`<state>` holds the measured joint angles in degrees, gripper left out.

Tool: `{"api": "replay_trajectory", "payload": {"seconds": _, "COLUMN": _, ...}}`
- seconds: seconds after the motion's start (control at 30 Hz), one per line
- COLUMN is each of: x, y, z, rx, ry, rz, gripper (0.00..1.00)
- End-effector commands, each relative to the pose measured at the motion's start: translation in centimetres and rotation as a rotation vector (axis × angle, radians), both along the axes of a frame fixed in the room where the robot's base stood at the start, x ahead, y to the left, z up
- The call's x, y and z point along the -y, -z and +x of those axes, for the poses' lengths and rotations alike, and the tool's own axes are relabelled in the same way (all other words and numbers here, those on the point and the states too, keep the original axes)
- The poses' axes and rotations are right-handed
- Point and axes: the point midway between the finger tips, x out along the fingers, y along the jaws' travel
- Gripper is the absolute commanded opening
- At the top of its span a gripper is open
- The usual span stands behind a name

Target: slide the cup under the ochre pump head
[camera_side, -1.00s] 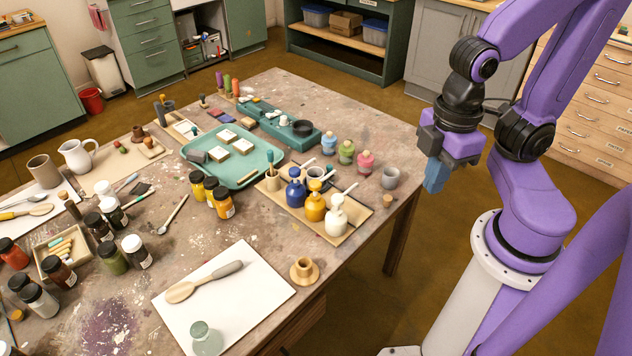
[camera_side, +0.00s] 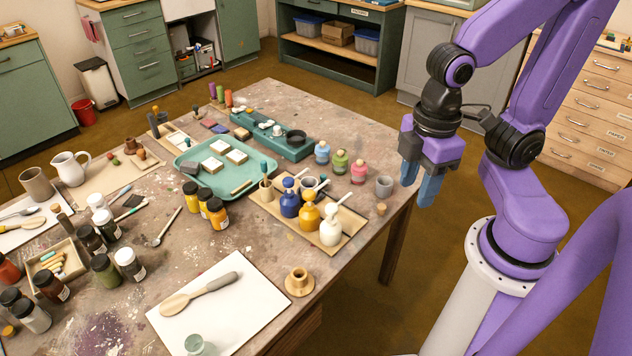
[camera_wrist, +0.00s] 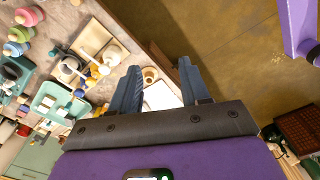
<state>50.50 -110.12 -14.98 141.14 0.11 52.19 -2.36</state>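The ochre pump bottle (camera_side: 309,216) stands between a blue pump bottle (camera_side: 289,199) and a white one (camera_side: 331,228) on a tan board (camera_side: 351,229). A small grey cup (camera_side: 384,186) stands upright on the table near its right edge, apart from the pumps. Another pale cup (camera_side: 308,184) is partly hidden behind the bottles; I cannot tell which cup is meant. My gripper (camera_side: 418,184) is raised just right of the grey cup, by the table edge. Its two blue fingers are apart and empty. They also show apart in the wrist view (camera_wrist: 158,70).
A cork (camera_side: 381,209) lies near the grey cup. Blue, green and pink bottles (camera_side: 340,161) stand to its left. A teal tray (camera_side: 184,157) and white sheet (camera_side: 255,308) lie farther left. A wooden holder (camera_side: 299,282) stands near the front edge.

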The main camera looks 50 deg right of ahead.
Motion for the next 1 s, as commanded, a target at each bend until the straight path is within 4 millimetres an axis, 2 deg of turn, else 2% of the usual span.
{"api": "replay_trajectory", "payload": {"seconds": 0.23, "x": -1.3, "y": 0.1, "z": 7.7, "rx": -0.003, "ry": 0.073, "rz": -0.011, "gripper": 0.46}}
{"api": "replay_trajectory", "payload": {"seconds": 0.47, "x": -0.2, "y": 1.0, "z": 15.9, "rx": -0.006, "ry": 0.137, "rz": -0.017, "gripper": 0.46}}
{"api": "replay_trajectory", "payload": {"seconds": 0.67, "x": 3.0, "y": 2.5, "z": 22.7, "rx": -0.009, "ry": 0.192, "rz": -0.02, "gripper": 0.46}}
{"api": "replay_trajectory", "payload": {"seconds": 0.8, "x": 6.5, "y": 4.0, "z": 26.9, "rx": -0.013, "ry": 0.232, "rz": -0.023, "gripper": 0.46}}
{"api": "replay_trajectory", "payload": {"seconds": 1.0, "x": 11.6, "y": 6.0, "z": 30.9, "rx": -0.018, "ry": 0.276, "rz": -0.023, "gripper": 0.46}}
